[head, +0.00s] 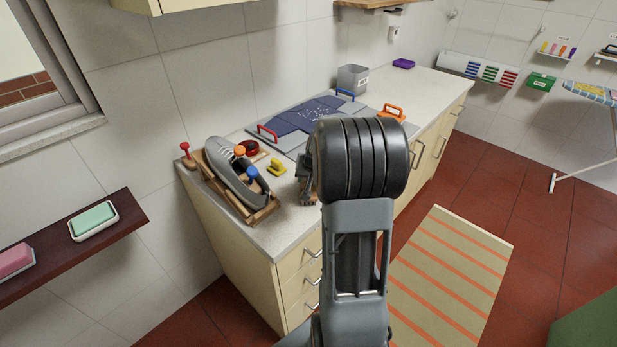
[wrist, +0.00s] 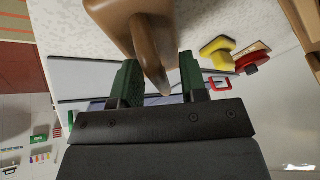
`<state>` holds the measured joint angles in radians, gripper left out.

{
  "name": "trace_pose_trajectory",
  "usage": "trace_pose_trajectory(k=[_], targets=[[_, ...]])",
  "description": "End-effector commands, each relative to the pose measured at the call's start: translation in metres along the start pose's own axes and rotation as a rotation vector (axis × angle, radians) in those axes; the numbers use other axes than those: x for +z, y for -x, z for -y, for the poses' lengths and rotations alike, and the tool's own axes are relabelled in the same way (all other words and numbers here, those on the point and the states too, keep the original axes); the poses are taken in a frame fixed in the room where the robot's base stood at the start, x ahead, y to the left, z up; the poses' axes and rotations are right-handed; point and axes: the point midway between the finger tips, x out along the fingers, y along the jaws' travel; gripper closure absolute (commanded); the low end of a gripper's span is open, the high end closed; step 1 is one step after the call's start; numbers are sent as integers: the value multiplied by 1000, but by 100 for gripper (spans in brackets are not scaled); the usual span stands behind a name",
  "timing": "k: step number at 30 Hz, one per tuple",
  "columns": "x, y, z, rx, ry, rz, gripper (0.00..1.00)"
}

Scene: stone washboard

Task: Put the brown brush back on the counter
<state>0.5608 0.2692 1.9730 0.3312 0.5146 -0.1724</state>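In the wrist view a smooth brown piece, seemingly the brown brush (wrist: 120,12), comes in from the top edge. It tapers to a narrow end between the fingers of my gripper (wrist: 162,78). The two dark green fingers stand apart, and a gap shows between the brown end and the right finger. In the head view my gripper (head: 308,182) is mostly hidden behind my arm, low over the front of the speckled counter (head: 283,238). The brush cannot be made out there, and whether it touches the counter is hidden.
A grey shoe (head: 232,172) sits on a wooden stand at the counter's near left corner. A yellow-handled tool (head: 277,167) lies beside it. Blue cloth (head: 310,122) lies on grey panels behind. A grey bin (head: 353,78) stands farther back; the counter's far right end is mostly clear.

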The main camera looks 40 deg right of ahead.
Motion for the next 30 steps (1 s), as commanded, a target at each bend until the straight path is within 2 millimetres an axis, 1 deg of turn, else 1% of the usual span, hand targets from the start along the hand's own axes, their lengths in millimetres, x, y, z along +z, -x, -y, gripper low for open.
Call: trace_pose_trajectory(k=[5, 9, 15, 19, 23, 26, 29, 30], targets=[[-2, 22, 0, 0, 0, -5, 60], [-1, 51, 0, 0, 1, -7, 60], [-1, 87, 0, 0, -1, -5, 60], [-1, 105, 0, 1, 0, -3, 60], [1, 116, 2, -1, 7, -1, 60], [21, 126, 24, -9, 66, 15, 60], [65, 138, 61, -22, 194, 45, 60], [86, 143, 73, -27, 251, 58, 60]])
